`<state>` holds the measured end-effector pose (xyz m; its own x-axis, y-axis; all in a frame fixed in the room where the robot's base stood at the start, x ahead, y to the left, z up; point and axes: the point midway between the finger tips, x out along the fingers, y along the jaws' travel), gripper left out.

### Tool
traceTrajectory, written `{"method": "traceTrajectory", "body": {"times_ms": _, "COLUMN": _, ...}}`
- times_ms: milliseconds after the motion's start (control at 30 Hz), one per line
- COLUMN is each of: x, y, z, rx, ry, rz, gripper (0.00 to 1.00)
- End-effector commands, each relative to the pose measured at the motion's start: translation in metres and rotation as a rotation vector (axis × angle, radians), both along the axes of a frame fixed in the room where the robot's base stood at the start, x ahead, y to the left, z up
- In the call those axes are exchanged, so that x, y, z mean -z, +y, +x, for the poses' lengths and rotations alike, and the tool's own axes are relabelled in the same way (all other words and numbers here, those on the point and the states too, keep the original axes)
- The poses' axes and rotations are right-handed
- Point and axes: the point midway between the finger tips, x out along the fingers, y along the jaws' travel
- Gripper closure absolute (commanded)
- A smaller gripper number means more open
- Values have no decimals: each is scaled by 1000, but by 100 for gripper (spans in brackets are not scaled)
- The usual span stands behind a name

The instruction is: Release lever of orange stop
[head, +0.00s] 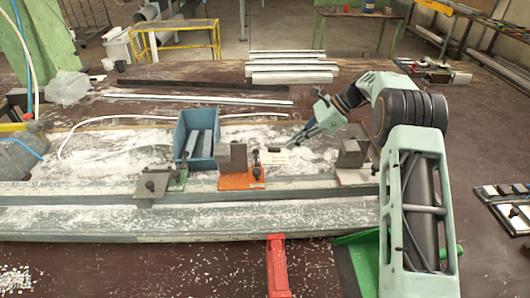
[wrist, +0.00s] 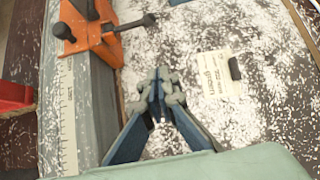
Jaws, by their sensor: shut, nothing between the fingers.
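The orange stop (head: 240,181) stands on the metal rail at mid-bench, with a grey block behind its plate in the head view. Its black lever (head: 257,172) is on the right side of the plate. In the wrist view the orange stop (wrist: 92,38) is at the upper left, and a black lever with a rounded end (wrist: 147,20) reaches right from it. My gripper (head: 303,137) is shut and empty, above the powdery bench to the right of the stop. In the wrist view its fingertips (wrist: 160,82) are together, apart from the stop and lever.
A green stop (head: 175,180) is left of the orange one; a grey block on a pale base (head: 352,155) is right. A blue bin (head: 197,140) stands behind. A white card (wrist: 213,72) lies beside my gripper. A red clamp part (head: 278,268) is in front.

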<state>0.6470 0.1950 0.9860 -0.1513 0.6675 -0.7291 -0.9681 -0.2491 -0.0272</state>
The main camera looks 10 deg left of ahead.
Motion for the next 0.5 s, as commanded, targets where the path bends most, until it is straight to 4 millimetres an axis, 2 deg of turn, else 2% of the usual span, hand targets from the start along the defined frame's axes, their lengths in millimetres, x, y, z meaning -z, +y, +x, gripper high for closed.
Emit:
{"method": "traceTrajectory", "body": {"times_ms": 267, "x": 12, "y": 12, "z": -3, "rx": -4, "ry": 1, "rz": -1, "gripper": 100}}
{"method": "traceTrajectory", "body": {"times_ms": 500, "x": 47, "y": 44, "z": -11, "rx": -6, "ry": 3, "rz": -2, "gripper": 100}}
